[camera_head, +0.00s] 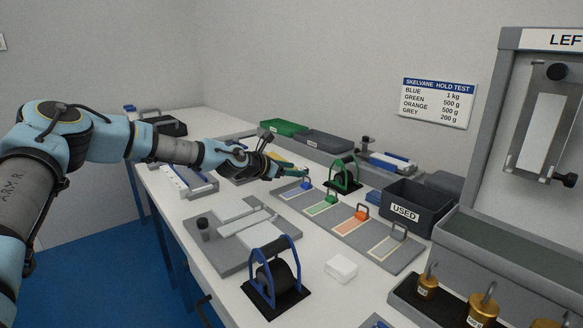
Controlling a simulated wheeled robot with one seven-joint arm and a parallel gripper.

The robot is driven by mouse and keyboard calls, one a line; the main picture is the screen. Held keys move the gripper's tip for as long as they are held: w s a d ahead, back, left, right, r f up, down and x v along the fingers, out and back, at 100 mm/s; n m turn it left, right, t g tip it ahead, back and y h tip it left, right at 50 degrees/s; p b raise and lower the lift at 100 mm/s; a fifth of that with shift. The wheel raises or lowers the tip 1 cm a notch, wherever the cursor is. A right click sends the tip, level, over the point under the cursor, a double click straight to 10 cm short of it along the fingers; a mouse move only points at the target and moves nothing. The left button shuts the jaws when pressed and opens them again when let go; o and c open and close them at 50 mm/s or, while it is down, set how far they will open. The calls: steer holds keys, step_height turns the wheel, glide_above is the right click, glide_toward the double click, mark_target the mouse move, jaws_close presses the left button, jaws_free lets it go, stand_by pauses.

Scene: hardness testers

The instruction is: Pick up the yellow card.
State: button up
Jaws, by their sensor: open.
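My gripper (292,170) reaches over the bench from the left, its fingers small and partly dark against the things behind them. It is open. No card can be clearly picked out as the yellow one. A row of plates with blue, green, orange and grey tabs (345,220) lies right of and below my gripper, each carrying a pale strip.
A green-framed roller (344,177) stands close right of my gripper. A blue-framed roller (273,277) and white block (341,268) are nearer. The "USED" bin (405,212), brass weights (482,308) and tall tester (500,130) are right. Green and grey trays (325,142) stand behind.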

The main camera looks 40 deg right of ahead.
mark_target(301, 169)
steer(key=p+x, duration=0.1)
steer(key=x, duration=0.3)
steer(key=shift+w+d+f, duration=0.1)
steer(key=shift+w+d, duration=0.1)
steer(key=shift+d, duration=0.2)
jaws_close()
